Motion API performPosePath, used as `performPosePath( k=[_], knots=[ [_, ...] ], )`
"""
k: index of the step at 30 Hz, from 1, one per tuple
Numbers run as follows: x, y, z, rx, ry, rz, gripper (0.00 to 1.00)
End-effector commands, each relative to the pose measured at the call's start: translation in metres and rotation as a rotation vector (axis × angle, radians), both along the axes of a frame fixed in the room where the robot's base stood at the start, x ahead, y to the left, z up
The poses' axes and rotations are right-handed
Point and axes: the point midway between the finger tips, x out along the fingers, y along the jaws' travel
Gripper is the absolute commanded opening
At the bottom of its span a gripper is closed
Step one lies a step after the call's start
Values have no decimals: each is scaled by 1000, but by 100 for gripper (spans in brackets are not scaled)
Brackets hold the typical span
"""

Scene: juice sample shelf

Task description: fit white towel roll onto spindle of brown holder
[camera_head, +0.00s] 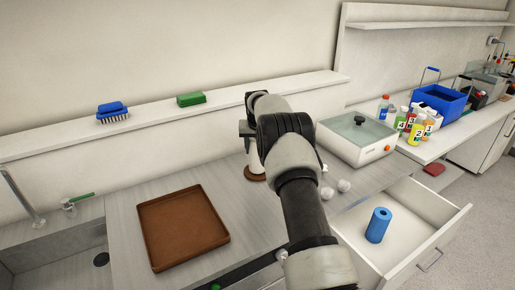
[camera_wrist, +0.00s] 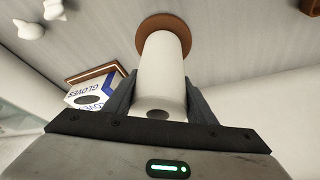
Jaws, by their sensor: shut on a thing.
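The white towel roll (camera_wrist: 162,75) is between the two fingers of my gripper (camera_wrist: 160,88) in the wrist view, and the gripper is shut on it. The roll's near end shows a dark core hole. Its far end overlaps the round brown base of the holder (camera_wrist: 181,22). The spindle is hidden, so I cannot tell how far the roll is around it. In the head view the roll (camera_head: 252,162) stands roughly upright over the brown base (camera_head: 256,174), below my gripper (camera_head: 246,143); my arm hides part of it.
A brown tray (camera_head: 183,262) lies at left on the counter. White crumpled balls (camera_head: 343,186) and a lidded white box (camera_head: 350,148) are to the right. An open drawer (camera_head: 420,250) holds a blue roll (camera_head: 378,225). A gloves box (camera_wrist: 90,97) shows in the wrist view.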

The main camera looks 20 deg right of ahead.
Motion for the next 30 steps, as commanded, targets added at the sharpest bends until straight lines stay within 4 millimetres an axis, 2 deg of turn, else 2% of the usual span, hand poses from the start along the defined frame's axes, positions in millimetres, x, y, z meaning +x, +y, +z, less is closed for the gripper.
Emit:
performPosePath(
  k=[8,9,12,23,26,30],
  knots=[
    [0,0,-2,-1,-2,0,18],
    [0,0,-2,-1,-2,0,54],
    [0,0,-2,0,-1,0,71],
    [-1,0,0,0,0,0,72],
    [-4,2,10,0,-1,0,72],
    [-14,5,36,-1,-3,0,72]
  ],
)
